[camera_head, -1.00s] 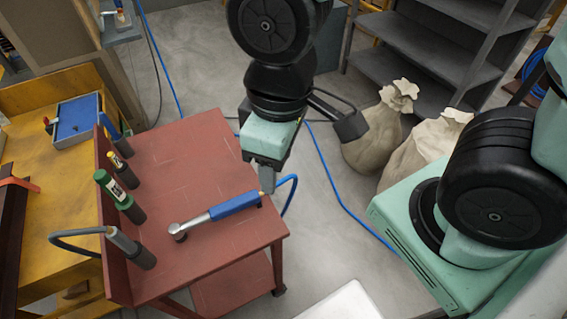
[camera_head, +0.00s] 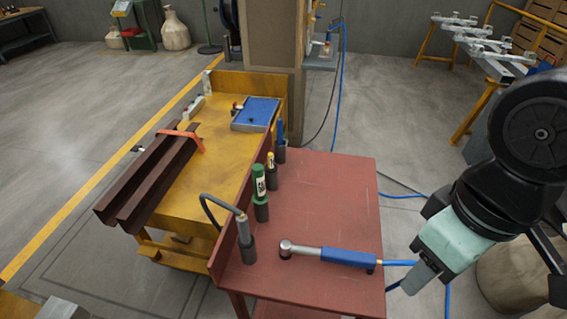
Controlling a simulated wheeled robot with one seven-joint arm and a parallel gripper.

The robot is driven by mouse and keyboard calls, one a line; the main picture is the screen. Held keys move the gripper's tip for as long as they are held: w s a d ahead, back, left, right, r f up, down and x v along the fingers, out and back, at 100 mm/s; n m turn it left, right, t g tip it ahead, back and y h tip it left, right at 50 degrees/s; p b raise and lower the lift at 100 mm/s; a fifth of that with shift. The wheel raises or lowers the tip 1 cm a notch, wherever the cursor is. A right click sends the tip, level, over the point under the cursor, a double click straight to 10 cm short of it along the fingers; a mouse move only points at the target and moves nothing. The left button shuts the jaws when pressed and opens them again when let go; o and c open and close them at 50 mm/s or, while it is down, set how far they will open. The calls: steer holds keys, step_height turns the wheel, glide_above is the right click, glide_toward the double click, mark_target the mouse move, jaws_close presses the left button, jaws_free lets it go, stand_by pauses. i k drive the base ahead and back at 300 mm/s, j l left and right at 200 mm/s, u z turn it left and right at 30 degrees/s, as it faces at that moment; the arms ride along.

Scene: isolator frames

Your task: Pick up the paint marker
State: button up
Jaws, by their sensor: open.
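Several upright tools stand in dark holders along the left edge of the red cart top (camera_head: 330,205). One is a green-capped marker-like cylinder (camera_head: 259,184) with a white label. Behind it stands a slimmer dark cylinder with a yellow top (camera_head: 271,162). The green one looks most like the paint marker, but I cannot be sure. My gripper (camera_head: 415,284) is open and empty, just off the cart's right side, pointing down and left. It is well apart from the cylinders. The lower parts of the cylinders are hidden in their holders.
A grey tool with a blue handle (camera_head: 348,257) lies across the cart's front part. A grey probe with a cable (camera_head: 243,229) stands at front left. The yellow bench (camera_head: 212,130) holds brown steel beams and a blue box (camera_head: 255,114). The cart's back middle is clear.

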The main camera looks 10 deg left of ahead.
mark_target(271, 168)
steer(key=u, duration=3.9)
steer(key=z, duration=3.1)
steer(key=i+j+z, duration=0.1)
steer(key=i+j, duration=0.15)
steer(key=i, duration=0.05)
